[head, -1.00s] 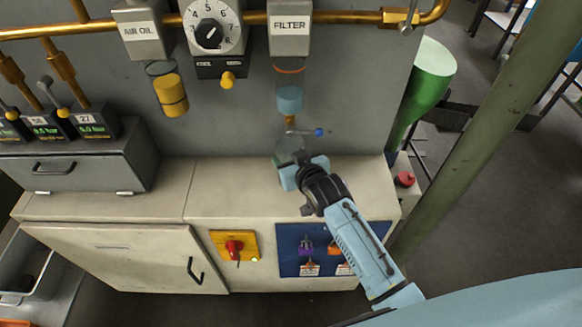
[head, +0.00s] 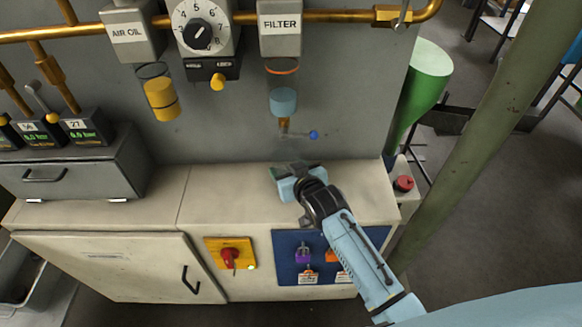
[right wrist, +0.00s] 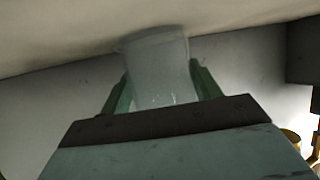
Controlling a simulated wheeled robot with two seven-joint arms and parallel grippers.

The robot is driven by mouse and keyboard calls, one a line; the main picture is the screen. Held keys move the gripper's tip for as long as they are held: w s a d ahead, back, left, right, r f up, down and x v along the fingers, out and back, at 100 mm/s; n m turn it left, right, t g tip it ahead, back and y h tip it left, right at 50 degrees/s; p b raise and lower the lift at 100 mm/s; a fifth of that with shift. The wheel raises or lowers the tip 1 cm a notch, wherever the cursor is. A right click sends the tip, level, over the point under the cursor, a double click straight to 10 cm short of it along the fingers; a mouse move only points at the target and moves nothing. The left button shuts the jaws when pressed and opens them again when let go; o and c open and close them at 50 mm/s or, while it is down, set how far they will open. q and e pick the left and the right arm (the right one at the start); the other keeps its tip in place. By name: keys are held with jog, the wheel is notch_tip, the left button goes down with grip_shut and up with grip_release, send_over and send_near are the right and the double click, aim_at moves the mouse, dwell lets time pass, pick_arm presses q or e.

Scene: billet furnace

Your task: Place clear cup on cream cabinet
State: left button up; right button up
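The clear cup (right wrist: 157,62) is see-through and greyish. In the right wrist view it sits between the two green fingers of my right gripper (right wrist: 160,88), which are shut on its sides. One end of the cup meets or nearly meets the cream cabinet's top (right wrist: 90,35); I cannot tell if it touches. In the head view my right gripper (head: 294,172) is low over the right part of the cream cabinet (head: 228,195), near the back wall. The cup is mostly hidden there by the gripper. My left gripper is not in view.
The filter unit (head: 281,25) with its blue bowl (head: 283,102) and a blue-tipped valve lever (head: 313,134) hang just above the gripper. A grey drawer box (head: 75,170) stands on the left. The cabinet top between box and gripper is clear.

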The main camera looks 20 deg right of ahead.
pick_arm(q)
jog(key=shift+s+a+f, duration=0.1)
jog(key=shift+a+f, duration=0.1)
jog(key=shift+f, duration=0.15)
pick_arm(e)
jog(key=o, duration=0.3)
jog(key=shift+f, duration=0.3)
